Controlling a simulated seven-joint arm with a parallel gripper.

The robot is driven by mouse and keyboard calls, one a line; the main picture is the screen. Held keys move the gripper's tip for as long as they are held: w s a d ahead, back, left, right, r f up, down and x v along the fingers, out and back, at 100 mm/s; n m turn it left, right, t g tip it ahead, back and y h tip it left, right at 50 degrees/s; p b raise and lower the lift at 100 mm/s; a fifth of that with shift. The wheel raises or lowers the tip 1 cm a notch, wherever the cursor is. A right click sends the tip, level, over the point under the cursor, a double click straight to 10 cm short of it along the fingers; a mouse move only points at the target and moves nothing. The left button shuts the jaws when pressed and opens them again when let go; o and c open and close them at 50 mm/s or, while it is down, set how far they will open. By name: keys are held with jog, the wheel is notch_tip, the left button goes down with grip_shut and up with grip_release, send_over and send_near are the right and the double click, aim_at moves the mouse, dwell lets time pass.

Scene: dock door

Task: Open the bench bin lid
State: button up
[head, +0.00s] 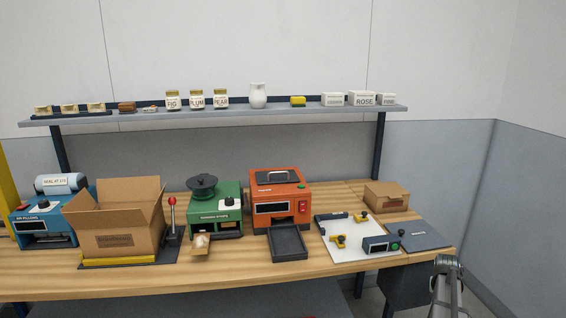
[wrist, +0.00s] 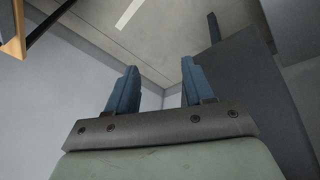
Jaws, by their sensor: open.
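A flat grey panel (head: 425,237), which looks like the bench bin lid, lies closed at the right end of the wooden bench. A dark grey box body (head: 405,287) shows below the bench edge under it. In the wrist view, my gripper (wrist: 160,70) is open, with two blue fingers apart and nothing between them. A part of my arm (head: 447,285) stands at the lower right in the head view, in front of the box and right of the bench. My fingertips are not clear there, and no contact with the lid shows.
A white board (head: 345,236) with yellow clamps and a small dark device (head: 381,246) lies left of the lid. A small cardboard box (head: 386,196) sits behind. An orange machine (head: 281,203) and a green machine (head: 215,210) stand farther left. Free room lies right of the bench.

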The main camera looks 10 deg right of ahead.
jog(key=s+a+f+n+g+y, duration=0.1)
jog(key=s+a+f, duration=0.5)
jog(key=a, duration=0.4)
jog(key=s+a+f+g+y, duration=0.15)
jog(key=s+a+f, duration=0.25)
jog(key=a+f, duration=0.5)
jog(key=s+a+f+n+g+y, duration=0.1)
jog(key=s+a+f+y, duration=0.1)
jog(key=s+a+f, duration=0.7)
jog(key=s+a+f+n+g, duration=0.2)
jog(key=s+a+f, duration=0.2)
jog(key=s+a, duration=0.5)
jog(key=s+a+f+n+g, duration=0.2)
jog(key=s+a, duration=0.6)
jog(key=a, duration=0.5)
jog(key=shift+s+f+n+g+h, duration=0.4)
jog(key=shift+f+n+h, duration=0.1)
jog(key=shift+f, duration=0.4)
jog(key=shift+a, duration=0.1)
